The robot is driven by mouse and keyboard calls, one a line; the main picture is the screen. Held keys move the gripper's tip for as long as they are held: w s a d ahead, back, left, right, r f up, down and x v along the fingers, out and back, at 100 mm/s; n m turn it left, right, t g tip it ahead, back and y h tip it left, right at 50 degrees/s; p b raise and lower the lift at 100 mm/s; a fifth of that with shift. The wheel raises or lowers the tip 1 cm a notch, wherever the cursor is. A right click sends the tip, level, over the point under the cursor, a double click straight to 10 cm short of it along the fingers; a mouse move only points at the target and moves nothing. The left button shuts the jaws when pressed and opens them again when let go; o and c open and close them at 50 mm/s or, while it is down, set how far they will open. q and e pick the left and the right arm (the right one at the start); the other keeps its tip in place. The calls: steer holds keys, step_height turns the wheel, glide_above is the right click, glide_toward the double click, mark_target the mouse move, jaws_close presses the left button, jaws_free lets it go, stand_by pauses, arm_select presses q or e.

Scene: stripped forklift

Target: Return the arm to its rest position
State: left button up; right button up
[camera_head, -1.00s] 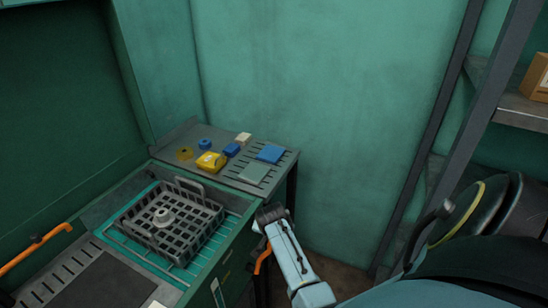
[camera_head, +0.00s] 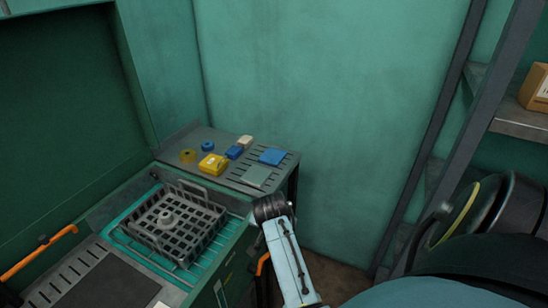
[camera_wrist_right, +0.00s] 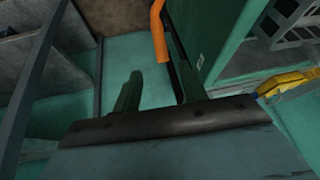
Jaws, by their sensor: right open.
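My right arm (camera_head: 287,262) comes in from the lower right of the head view. It is a light blue link with a dark ribbed end beside the near right corner of the green washing machine. My right gripper (camera_wrist_right: 157,90) shows in the right wrist view as two dark green fingers, apart and with nothing between them. An orange handle (camera_wrist_right: 158,32) on the machine's side lies just beyond the fingers. The gripper's fingers cannot be made out in the head view. My left gripper is in neither view.
A grey basket (camera_head: 200,215) with a pale round part (camera_head: 166,219) in it sits in the open machine. A side table (camera_head: 222,181) holds a yellow block (camera_head: 212,165) and several blue parts. A shelf (camera_head: 520,119) with a box stands right. Floor between is clear.

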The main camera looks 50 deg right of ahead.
steer(key=shift+v, duration=0.9)
steer(key=s+a+f+n+y+b, duration=0.1)
steer(key=s+a+f+n, duration=0.2)
steer(key=f, duration=0.6)
steer(key=s+a+f+n+y+b, duration=0.1)
steer(key=s+a+f+n, duration=0.2)
steer(key=f, duration=0.6)
steer(key=s+a+f+n+y+b, duration=0.1)
steer(key=a+f+n+b, duration=0.15)
steer(key=a+f, duration=0.45)
steer(key=s+f+n, duration=0.2)
steer(key=s+f, duration=0.4)
steer(key=s, duration=0.3)
steer(key=s+f+n+g+b, duration=0.1)
steer(key=s+f+n, duration=0.1)
steer(key=s+f, duration=0.5)
steer(key=s+f+n+g+y+b, duration=0.1)
steer(key=s+f+n, duration=0.2)
steer(key=s, duration=1)
step_height(320, 180, down, 3)
steer(key=shift+s+a+f, duration=0.15)
steer(key=shift+s+a, duration=0.05)
steer(key=shift+a, duration=0.05)
